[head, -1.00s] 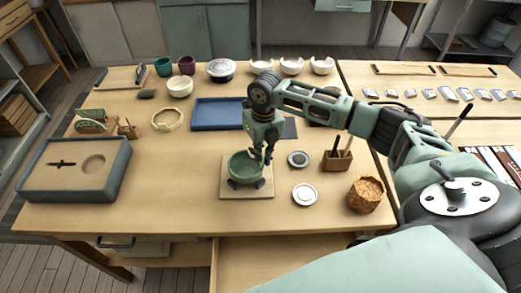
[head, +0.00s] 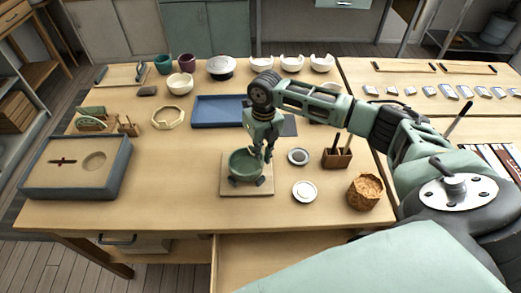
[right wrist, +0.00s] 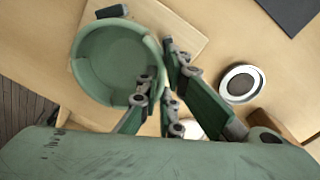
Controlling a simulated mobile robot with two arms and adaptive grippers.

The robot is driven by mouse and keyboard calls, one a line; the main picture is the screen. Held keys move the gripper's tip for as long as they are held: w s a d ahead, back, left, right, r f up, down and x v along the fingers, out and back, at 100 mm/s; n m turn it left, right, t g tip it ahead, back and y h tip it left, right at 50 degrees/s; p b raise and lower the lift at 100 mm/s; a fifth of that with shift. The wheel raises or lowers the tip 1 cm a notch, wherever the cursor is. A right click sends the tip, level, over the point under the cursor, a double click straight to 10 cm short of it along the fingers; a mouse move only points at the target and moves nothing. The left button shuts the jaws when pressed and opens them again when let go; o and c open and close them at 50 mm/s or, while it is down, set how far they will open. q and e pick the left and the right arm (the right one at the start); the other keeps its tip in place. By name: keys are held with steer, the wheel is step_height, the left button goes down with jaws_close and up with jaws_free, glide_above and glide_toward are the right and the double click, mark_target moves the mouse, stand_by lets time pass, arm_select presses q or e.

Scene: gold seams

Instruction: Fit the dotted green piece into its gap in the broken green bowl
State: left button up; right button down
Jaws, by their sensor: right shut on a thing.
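The broken green bowl (head: 245,165) stands upright on a square board near the table's middle; in the right wrist view the bowl (right wrist: 115,65) shows from above, with pale broken edges in its rim. My right gripper (head: 264,156) is at the bowl's right rim. In the right wrist view its fingers (right wrist: 161,68) are shut on a green piece, one finger inside the bowl and one outside. The piece is mostly hidden by the fingers; I cannot make out dots or whether it is fully seated. My left gripper is not in view.
The square board (head: 228,188) lies under the bowl. Two round dishes (head: 304,192) (head: 298,157), a brush holder (head: 337,158) and a woven basket (head: 364,192) stand to the right. A blue tray (head: 215,110) lies behind.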

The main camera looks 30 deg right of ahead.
steer(key=shift+p, duration=1.05)
stand_by(1.7)
steer(key=shift+f, duration=0.35)
stand_by(0.5)
steer(key=shift+p, duration=0.55)
stand_by(1.3)
steer(key=shift+f, duration=0.3)
stand_by(1.2)
steer(key=c, duration=1.9)
jaws_free()
steer(key=shift+o, duration=0.3)
steer(key=o, duration=0.5)
steer(key=shift+c, duration=0.2)
